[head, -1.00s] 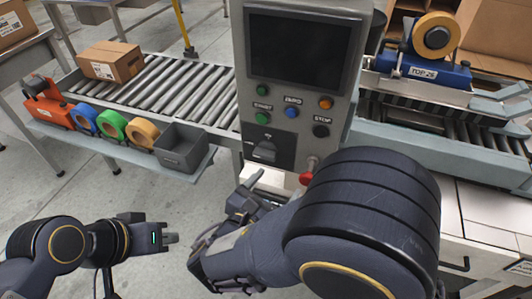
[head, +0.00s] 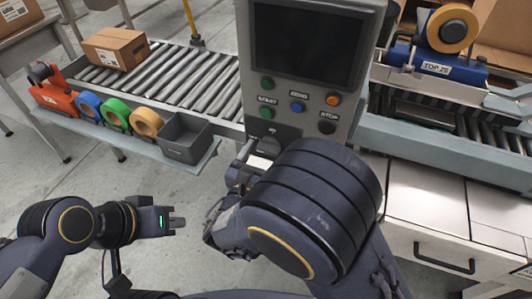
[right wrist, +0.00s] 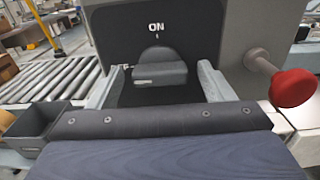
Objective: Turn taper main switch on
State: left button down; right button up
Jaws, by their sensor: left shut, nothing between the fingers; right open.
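The taper's main switch is a dark rotary knob (right wrist: 160,74) on a black plate, under a white "ON" label with a small mark. In the head view the knob (head: 262,146) sits at the bottom of the grey control panel (head: 347,108), partly hidden by my right arm. My right gripper (right wrist: 162,80) is open, one finger on each side of the knob in the right wrist view. I cannot tell whether the fingers touch it. In the head view my right gripper (head: 243,172) is just below the panel. My left gripper (head: 177,222) is shut and empty over the floor.
A red mushroom button (right wrist: 293,87) sticks out right of the knob. Push buttons (head: 297,107) and a dark screen (head: 303,45) are above. A grey bin (head: 184,138) and tape rolls (head: 146,121) stand left on a shelf beside the roller conveyor (head: 185,78).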

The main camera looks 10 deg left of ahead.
jog(key=c, duration=1)
jog(key=shift+f+m+b, duration=0.15)
jog(key=shift+m+b, duration=0.35)
jog(key=shift+b, duration=0.25)
jog(key=shift+m+b, duration=8.5)
jog(key=shift+b, duration=3.25)
jog(key=o, duration=1)
